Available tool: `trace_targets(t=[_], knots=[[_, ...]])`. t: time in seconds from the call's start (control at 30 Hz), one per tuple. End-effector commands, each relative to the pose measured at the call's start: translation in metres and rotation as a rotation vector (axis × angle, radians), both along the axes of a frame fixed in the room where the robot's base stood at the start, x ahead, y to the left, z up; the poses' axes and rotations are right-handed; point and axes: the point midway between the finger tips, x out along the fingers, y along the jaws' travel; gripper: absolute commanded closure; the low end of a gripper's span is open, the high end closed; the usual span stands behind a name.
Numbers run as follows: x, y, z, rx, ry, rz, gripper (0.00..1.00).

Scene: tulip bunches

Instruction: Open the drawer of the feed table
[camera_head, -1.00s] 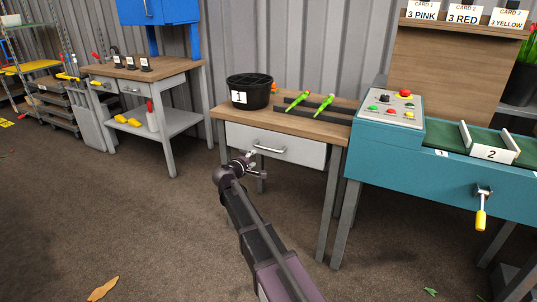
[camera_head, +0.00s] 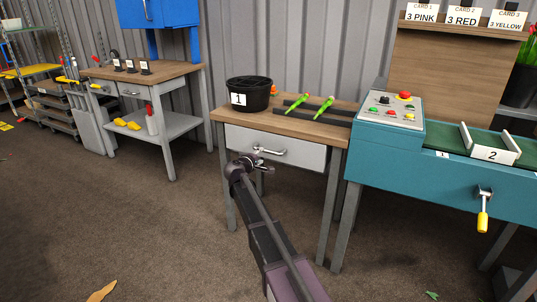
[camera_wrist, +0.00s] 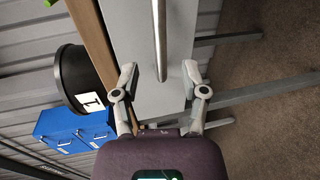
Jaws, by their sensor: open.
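The feed table (camera_head: 316,123) has a wooden top and a white drawer (camera_head: 302,153) that is shut. A silver bar handle (camera_head: 270,152) runs across the drawer front, and it also shows in the wrist view (camera_wrist: 160,42). My gripper (camera_head: 262,160) is at the drawer front by the left end of the handle. In the wrist view my gripper (camera_wrist: 163,75) is open, and the handle's near end lies between its two fingertips. I cannot tell whether the fingers touch it.
A black bucket (camera_head: 252,100) marked 1 and two green tulip bunches (camera_head: 312,107) are on the table top. A teal conveyor machine (camera_head: 388,150) stands close on the right. A workbench (camera_head: 150,85) stands at the left.

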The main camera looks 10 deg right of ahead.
Motion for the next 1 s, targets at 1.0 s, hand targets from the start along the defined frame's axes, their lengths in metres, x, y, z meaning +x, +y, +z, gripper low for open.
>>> trace_targets(t=[1.0], knots=[[0.057, -0.042, -0.015, 0.000, 0.000, 0.001, 0.55]])
